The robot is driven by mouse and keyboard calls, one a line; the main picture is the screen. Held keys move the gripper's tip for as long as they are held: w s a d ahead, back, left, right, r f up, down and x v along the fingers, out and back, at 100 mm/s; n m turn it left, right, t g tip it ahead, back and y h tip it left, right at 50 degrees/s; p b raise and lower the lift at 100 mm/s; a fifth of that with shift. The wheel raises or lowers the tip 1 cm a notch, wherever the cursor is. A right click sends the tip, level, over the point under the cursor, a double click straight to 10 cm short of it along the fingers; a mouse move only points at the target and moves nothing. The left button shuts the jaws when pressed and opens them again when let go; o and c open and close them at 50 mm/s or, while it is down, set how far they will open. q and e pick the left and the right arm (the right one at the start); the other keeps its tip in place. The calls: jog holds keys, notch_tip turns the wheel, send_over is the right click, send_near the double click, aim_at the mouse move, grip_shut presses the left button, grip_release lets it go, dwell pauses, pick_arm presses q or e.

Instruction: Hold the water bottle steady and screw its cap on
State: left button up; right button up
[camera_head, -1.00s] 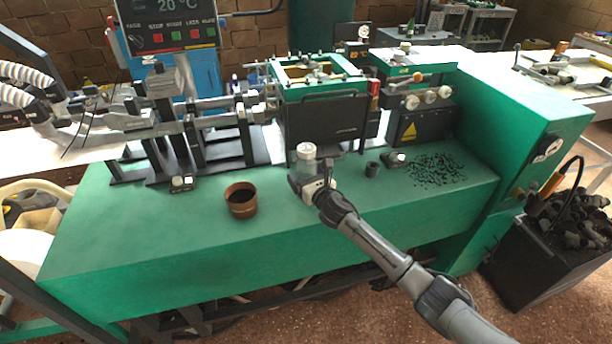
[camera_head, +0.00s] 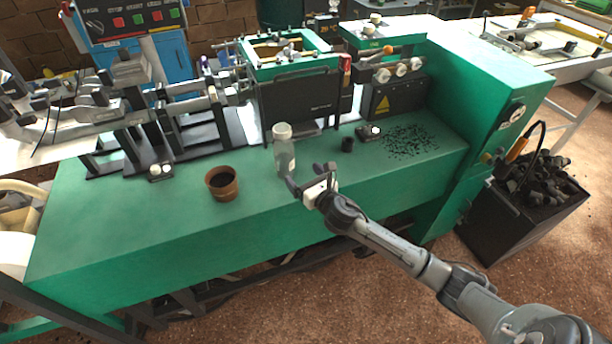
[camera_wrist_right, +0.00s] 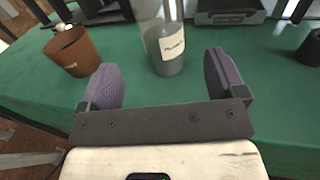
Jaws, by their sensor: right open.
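The water bottle (camera_head: 284,158) stands upright on the green bench, clear with a pale label. A whitish cap (camera_head: 282,130) shows at its top; whether it is screwed tight I cannot tell. My right gripper (camera_head: 308,178) is open and empty, just in front of the bottle and to its right. In the right wrist view, the labelled lower part of the bottle (camera_wrist_right: 170,48) stands beyond and between the two spread purple-grey fingers (camera_wrist_right: 164,78), apart from them. The bottle's top is out of that view. I do not see my left gripper.
A brown pot (camera_head: 222,184) with dark contents stands left of the bottle. A small black cup (camera_head: 347,144) and scattered black bits (camera_head: 410,141) lie to the right. A black machine box (camera_head: 300,103) rises behind the bottle. The bench's left front is clear.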

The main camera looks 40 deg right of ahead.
jog(key=shift+s+a, duration=0.1)
jog(key=shift+s, duration=0.25)
dwell(0.4)
jog(key=s+a+f+m+g, duration=0.4)
jog(key=s+a+f+m, duration=0.15)
jog(key=s+m, duration=0.3)
jog(key=s+a+f+m+g, duration=0.35)
jog(key=s+f+m, duration=0.25)
jog(key=s+m, duration=0.3)
jog(key=s+a+m+g+y, duration=0.1)
jog(key=s+a+m+g, duration=0.2)
jog(key=s+a+m, duration=0.2)
jog(key=s+a+f+m+g+y, duration=0.1)
jog(key=s+a+m+g+y, duration=0.1)
jog(key=s+a+m, duration=0.3)
jog(key=s+m+g, duration=0.1)
jog(key=s+m, duration=0.3)
jog(key=s, duration=0.4)
jog(key=shift+f+m+g, duration=0.3)
jog(key=shift+m+g, duration=0.05)
notch_tip(320, 180, up, 45)
jog(key=p, duration=4.5)
